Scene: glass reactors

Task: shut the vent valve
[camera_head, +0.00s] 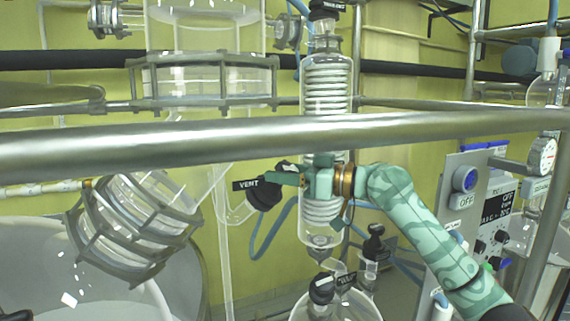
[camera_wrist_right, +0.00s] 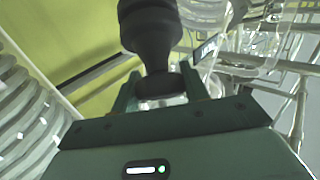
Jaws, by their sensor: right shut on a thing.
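The vent valve is a black knob (camera_head: 264,194) with a black "VENT" tag (camera_head: 247,184), on glass piping left of the coil condenser. My right gripper (camera_head: 290,180) reaches across in front of the condenser from the right, its fingers at the knob. In the right wrist view the dark knob (camera_wrist_right: 152,40) stands between the two green fingers (camera_wrist_right: 160,88), which are shut on it. The knob's far side and the valve body are largely hidden. My left gripper is in neither view.
A thick metal rail (camera_head: 420,130) crosses in front, above my right arm. The glass condenser (camera_head: 325,85) stands behind my wrist. A control panel (camera_head: 468,205) is at right. A tilted glass flange (camera_head: 135,230) sits over a large vessel at left.

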